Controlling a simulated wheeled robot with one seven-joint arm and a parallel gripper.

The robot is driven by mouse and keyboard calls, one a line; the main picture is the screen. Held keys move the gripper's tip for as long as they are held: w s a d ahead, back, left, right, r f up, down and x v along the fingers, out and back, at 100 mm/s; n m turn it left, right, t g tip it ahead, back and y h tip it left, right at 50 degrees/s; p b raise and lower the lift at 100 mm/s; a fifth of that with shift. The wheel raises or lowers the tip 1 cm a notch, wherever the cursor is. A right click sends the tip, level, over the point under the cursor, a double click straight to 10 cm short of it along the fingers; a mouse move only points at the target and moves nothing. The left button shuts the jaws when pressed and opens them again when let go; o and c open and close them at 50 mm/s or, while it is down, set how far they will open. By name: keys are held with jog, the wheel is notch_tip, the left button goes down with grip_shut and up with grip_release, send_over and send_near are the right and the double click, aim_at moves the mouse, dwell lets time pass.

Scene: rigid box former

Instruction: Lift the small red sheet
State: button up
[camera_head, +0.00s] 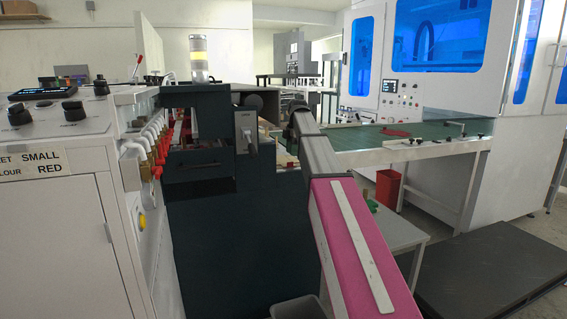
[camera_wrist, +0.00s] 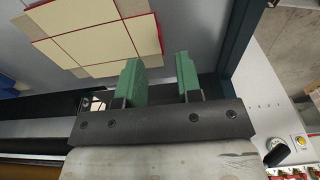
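In the wrist view, a sheet of cream and tan panels with red edges and seams (camera_wrist: 84,42) lies on a grey surface at the top. It may be the small red sheet; its far part is cut off by the frame. My gripper (camera_wrist: 159,63) has two green fingers standing apart with nothing between them. The left finger overlaps the sheet's near edge in the picture; I see no contact. In the head view my arm hides the area by the gripper, and I cannot make out the sheet there.
At left stands a cabinet (camera_head: 62,215) labelled SMALL and RED. A dark machine body (camera_head: 225,240) stands beside my arm. Behind are a green-topped table (camera_head: 360,137) and a red bin (camera_head: 388,188). A dark low platform (camera_head: 480,270) is at right. Blue pieces (camera_wrist: 8,84) lie left in the wrist view.

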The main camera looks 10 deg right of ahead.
jog(key=f, duration=0.3)
jog(key=a+f, duration=0.1)
jog(key=f, duration=0.1)
jog(key=shift+s, duration=0.15)
jog(key=shift+c, duration=0.3)
grip_shut()
